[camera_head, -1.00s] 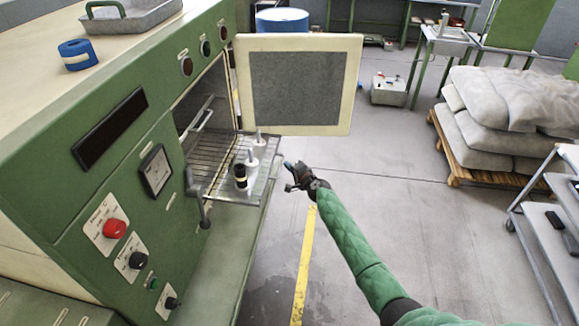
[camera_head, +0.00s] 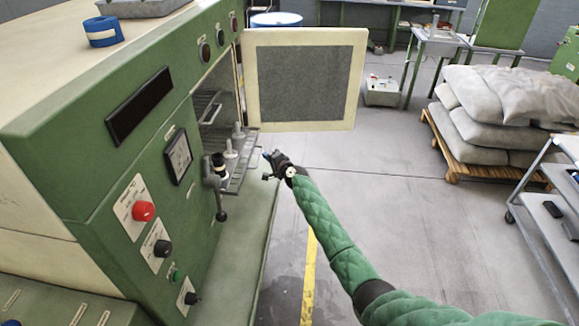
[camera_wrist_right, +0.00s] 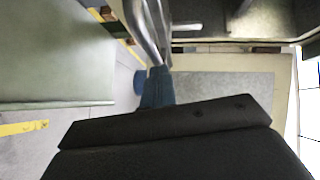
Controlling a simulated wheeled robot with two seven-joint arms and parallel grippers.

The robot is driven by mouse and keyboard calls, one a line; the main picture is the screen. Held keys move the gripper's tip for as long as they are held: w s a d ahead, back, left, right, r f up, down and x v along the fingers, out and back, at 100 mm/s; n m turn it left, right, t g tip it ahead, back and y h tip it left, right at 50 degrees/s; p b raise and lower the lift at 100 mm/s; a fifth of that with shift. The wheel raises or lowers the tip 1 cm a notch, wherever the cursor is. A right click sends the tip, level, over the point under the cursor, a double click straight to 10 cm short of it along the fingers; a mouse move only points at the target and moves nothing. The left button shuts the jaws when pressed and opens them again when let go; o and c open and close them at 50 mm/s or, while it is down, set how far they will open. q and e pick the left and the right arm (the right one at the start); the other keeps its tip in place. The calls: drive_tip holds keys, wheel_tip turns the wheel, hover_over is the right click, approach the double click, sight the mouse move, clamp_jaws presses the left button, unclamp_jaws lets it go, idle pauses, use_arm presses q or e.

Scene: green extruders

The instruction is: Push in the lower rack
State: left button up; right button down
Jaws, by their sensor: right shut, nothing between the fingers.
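The lower rack (camera_head: 246,172) is a metal wire shelf sticking part way out of the green oven's open chamber in the head view. It carries small white holders with grey pins (camera_head: 231,151) and a black-topped piece (camera_head: 218,162). My right gripper (camera_head: 268,158) is shut and empty at the rack's outer end; I cannot tell from the head view whether it touches. In the right wrist view the blue fingertips (camera_wrist_right: 156,88) are together, right by a shiny metal edge (camera_wrist_right: 148,32) that looks like the rack. My left gripper is not in view.
The oven door (camera_head: 304,80) stands open above and right of the rack. A black-knobbed lever handle (camera_head: 217,195) juts from the oven front. Sacks on a pallet (camera_head: 492,125) and a grey cart (camera_head: 545,200) stand right. The floor between is clear.

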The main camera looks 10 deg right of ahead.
sight(229, 154)
drive_tip(key=w+a+b, duration=0.1)
drive_tip(key=a, duration=0.3)
drive_tip(key=w+a+b, duration=0.1)
drive_tip(key=w+a, duration=0.1)
drive_tip(key=a, duration=0.3)
drive_tip(key=w+a+b, duration=0.1)
drive_tip(key=a, duration=0.4)
drive_tip(key=shift+w+f, duration=0.15)
drive_tip(key=shift+w, duration=0.2)
drive_tip(key=shift+w+a+b, duration=0.15)
drive_tip(key=shift+a+b, duration=0.15)
drive_tip(key=shift+a, duration=0.25)
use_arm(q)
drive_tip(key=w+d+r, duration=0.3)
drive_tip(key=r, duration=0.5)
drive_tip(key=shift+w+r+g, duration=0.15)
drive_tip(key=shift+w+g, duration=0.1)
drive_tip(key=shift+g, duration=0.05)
use_arm(e)
drive_tip(key=shift+a+r, duration=0.1)
drive_tip(key=shift+r, duration=0.15)
